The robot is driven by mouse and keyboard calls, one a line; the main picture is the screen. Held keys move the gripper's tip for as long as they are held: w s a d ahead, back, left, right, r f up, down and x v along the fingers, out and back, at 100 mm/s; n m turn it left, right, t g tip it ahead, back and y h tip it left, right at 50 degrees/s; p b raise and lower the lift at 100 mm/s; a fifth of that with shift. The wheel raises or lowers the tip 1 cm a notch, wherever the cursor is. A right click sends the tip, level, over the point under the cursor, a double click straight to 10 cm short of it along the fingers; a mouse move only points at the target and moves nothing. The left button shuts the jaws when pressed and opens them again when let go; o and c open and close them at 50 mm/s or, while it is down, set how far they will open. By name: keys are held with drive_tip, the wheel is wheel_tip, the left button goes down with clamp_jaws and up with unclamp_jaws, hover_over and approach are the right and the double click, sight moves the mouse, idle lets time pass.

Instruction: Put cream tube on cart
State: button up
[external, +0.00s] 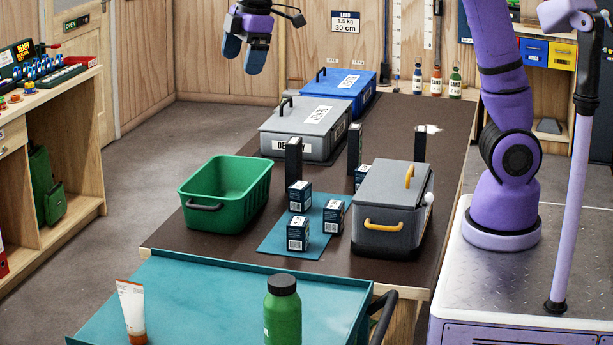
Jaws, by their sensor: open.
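The cream tube (131,308), white with an orange-brown lower end, stands nearly upright on the teal top of the cart (205,288) at the front left. The cart is cut off by the lower picture edge, and its dark handle (385,312) is at its right. My gripper (243,58), with blue fingers, hangs high at the upper left, far from the tube and the cart. It is open, and I see nothing between its fingers.
A green bottle (283,312) also stands on the cart. Behind it, the brown table (400,120) holds a green bin (225,195), grey lidded boxes (305,130), (392,208), a blue box (340,90) and several small dark boxes on a teal mat (272,243). The cart top between tube and bottle is clear.

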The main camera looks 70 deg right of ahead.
drive_tip(key=s+d+r+m+t, duration=0.1)
drive_tip(key=s+d+m, duration=0.2)
drive_tip(key=s+d, duration=0.45)
drive_tip(key=s+d+r+m, duration=0.2)
drive_tip(key=s+d, duration=0.3)
drive_tip(key=s, duration=0.5)
drive_tip(key=s+d+f+m+t, duration=0.1)
drive_tip(key=s+d+f+m, duration=0.1)
drive_tip(key=s, duration=0.5)
drive_tip(key=s+d+f+m, duration=0.2)
drive_tip(key=s+d+f, duration=0.2)
drive_tip(key=s, duration=0.4)
drive_tip(key=shift+s+f+m+t, duration=0.25)
drive_tip(key=shift+f+m+t, duration=0.15)
